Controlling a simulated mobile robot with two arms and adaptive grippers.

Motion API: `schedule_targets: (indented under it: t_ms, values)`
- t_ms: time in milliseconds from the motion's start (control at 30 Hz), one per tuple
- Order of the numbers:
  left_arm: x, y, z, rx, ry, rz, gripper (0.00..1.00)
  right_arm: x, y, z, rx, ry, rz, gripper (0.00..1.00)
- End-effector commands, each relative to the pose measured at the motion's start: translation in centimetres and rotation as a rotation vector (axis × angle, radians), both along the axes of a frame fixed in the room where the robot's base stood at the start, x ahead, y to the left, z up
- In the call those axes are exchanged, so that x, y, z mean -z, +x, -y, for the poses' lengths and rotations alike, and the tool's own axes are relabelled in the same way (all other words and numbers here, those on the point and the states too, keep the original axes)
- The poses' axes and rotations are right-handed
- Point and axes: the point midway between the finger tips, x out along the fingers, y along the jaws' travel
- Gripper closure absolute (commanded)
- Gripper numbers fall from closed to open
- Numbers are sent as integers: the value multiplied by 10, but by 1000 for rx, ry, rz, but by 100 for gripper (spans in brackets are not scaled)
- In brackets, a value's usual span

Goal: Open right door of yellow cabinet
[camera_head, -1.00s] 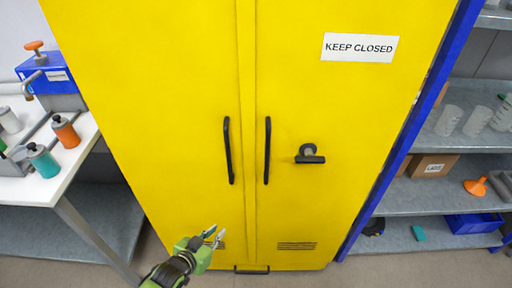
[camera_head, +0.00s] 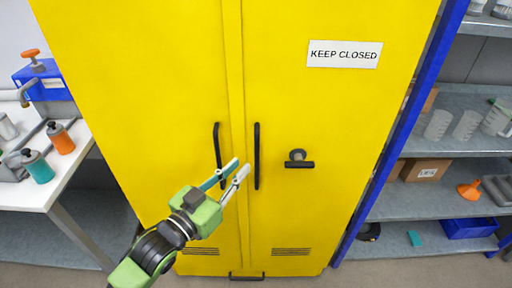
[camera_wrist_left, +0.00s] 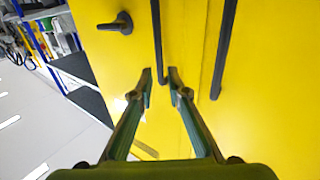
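The yellow cabinet stands upright with both doors closed. Its right door (camera_head: 328,110) carries a "KEEP CLOSED" label (camera_head: 345,54), a long black vertical handle (camera_head: 257,156) and a black T-shaped latch (camera_head: 299,160). The left door (camera_head: 130,110) has a matching black handle (camera_head: 218,155). My left gripper (camera_head: 239,169) is open and empty, in front of the doors near the lower ends of the handles. In the left wrist view, the right door's handle (camera_wrist_left: 157,45) lies just beyond the open fingertips (camera_wrist_left: 160,75), apparently not between them. My right gripper is not in view.
A white bench (camera_head: 60,180) with orange and teal bottles stands at left. Grey shelves (camera_head: 440,208) with a cardboard box (camera_head: 425,169), an orange funnel (camera_head: 469,190) and blue bins stand at right, beyond a blue post. The floor before the cabinet shows little clutter.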

Motion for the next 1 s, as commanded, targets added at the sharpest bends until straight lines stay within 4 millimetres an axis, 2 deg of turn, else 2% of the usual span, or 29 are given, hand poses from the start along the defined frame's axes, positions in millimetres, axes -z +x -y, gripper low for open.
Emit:
schedule_targets:
  t_ms: [33, 200, 400, 600, 900, 933, 1000]
  values:
    - [-5, 10, 7, 1, -2, 2, 85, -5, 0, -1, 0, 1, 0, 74]
    - [-4, 38, 25, 0, -3, 1, 85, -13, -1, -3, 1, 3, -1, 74]
    - [-2, 62, 41, -1, -1, 0, 85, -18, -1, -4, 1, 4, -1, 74]
    - [-1, 73, 49, 0, -1, 1, 85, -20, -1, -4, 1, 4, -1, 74]
    - [0, 74, 50, 0, -1, 1, 85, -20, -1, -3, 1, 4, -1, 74]
    - [0, 74, 50, 0, -1, 1, 87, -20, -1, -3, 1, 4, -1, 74]
    - [0, 74, 50, 0, -1, 1, 100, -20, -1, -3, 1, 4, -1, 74]
